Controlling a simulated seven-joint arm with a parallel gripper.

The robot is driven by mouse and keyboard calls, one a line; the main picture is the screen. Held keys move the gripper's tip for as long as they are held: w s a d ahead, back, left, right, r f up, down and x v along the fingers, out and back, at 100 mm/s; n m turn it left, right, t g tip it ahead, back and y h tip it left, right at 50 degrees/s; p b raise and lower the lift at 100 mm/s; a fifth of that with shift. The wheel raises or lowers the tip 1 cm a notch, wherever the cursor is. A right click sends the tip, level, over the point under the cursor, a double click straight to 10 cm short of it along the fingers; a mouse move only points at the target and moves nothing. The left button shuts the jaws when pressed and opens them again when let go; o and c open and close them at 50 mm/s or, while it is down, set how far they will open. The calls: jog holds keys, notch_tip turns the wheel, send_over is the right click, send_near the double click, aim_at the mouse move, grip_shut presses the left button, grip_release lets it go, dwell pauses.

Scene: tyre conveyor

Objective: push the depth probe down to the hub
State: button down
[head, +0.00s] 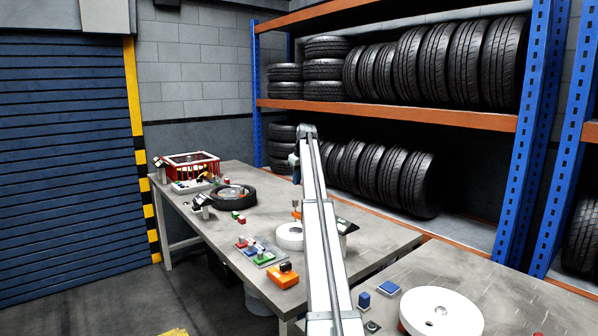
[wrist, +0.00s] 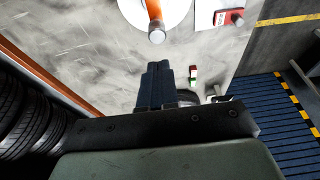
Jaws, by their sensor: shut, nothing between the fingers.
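An orange rod with a grey round end, which looks like the depth probe (wrist: 154,12), stands over a white disc (wrist: 178,8) at the top of the wrist view. In the head view the orange probe (head: 296,214) rises at the white disc (head: 287,238) on the long table, partly covered by my arm. I cannot tell how deep the probe sits, and the hub is not clearly visible. My gripper (wrist: 157,66) is shut and empty, its dark fingers apart from the probe's grey end in the picture. In the head view my arm hides most of it.
A tyre (head: 232,197) lies flat on the table (head: 190,215), with a red crate (head: 190,165) at the far end. A tray of coloured blocks (head: 262,252) and an orange box (head: 283,275) sit near the front edge. A tyre rack (head: 400,115) stands along the right.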

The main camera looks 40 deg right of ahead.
aim_at(296, 200)
jog(key=x, duration=0.4)
jog(key=s+x, duration=0.1)
jog(key=x, duration=0.1)
jog(key=shift+f, duration=0.35)
jog(key=shift+s+a+f, duration=0.1)
jog(key=shift+f, duration=2.1)
jog(key=shift+r, duration=0.4)
jog(key=w+v, duration=0.1)
jog(key=v, duration=1.2)
jog(key=shift+r, duration=0.6)
